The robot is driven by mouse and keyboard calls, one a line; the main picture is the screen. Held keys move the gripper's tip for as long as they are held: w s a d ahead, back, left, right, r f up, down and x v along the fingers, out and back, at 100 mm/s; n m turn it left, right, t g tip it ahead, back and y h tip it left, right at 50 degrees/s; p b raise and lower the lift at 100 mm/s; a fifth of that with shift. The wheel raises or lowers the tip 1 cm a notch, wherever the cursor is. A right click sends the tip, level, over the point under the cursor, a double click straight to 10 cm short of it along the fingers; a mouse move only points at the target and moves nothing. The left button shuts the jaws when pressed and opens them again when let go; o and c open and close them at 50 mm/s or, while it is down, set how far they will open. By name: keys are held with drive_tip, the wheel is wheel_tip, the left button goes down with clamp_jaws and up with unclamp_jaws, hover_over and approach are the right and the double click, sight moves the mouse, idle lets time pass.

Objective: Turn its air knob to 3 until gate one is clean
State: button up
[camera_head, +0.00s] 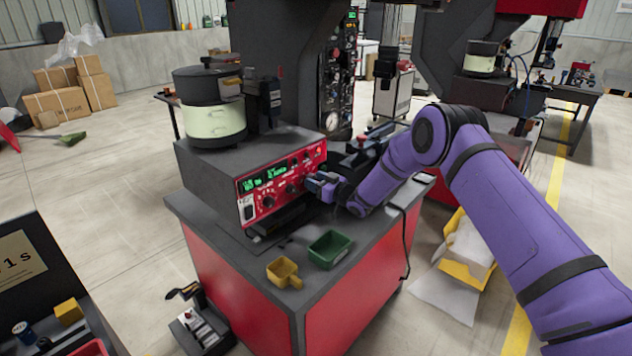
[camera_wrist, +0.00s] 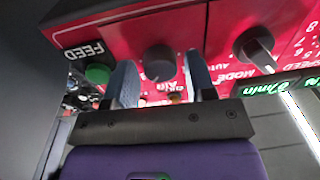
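The bowl feeder (camera_head: 215,122) has a cream band and sits on a grey box with a red control panel (camera_head: 250,186). In the wrist view the panel is upside down, and a dark round knob (camera_wrist: 158,62) stands above lettering that seems to read Air. My gripper (camera_wrist: 160,72) has one finger on each side of this knob. The left finger is close to it and a narrow gap shows at the right, so it looks open around the knob. In the head view my gripper (camera_head: 318,184) is at the panel's right part and covers that knob. The knob's setting and gate one cannot be made out.
The mode knob (camera_wrist: 255,48) and a green feed button (camera_wrist: 97,73) flank the fingers. A green tray (camera_head: 330,250) and yellow scoop (camera_head: 284,272) lie on the bench top (camera_head: 235,262) below the panel. A yellow bin (camera_head: 463,253) stands on the floor at right.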

drive_tip(key=shift+o, duration=0.4)
drive_tip(key=v, duration=1)
drive_tip(key=shift+s+d, duration=0.25)
drive_tip(key=shift+d, duration=0.05)
drive_tip(key=shift+d, duration=0.1)
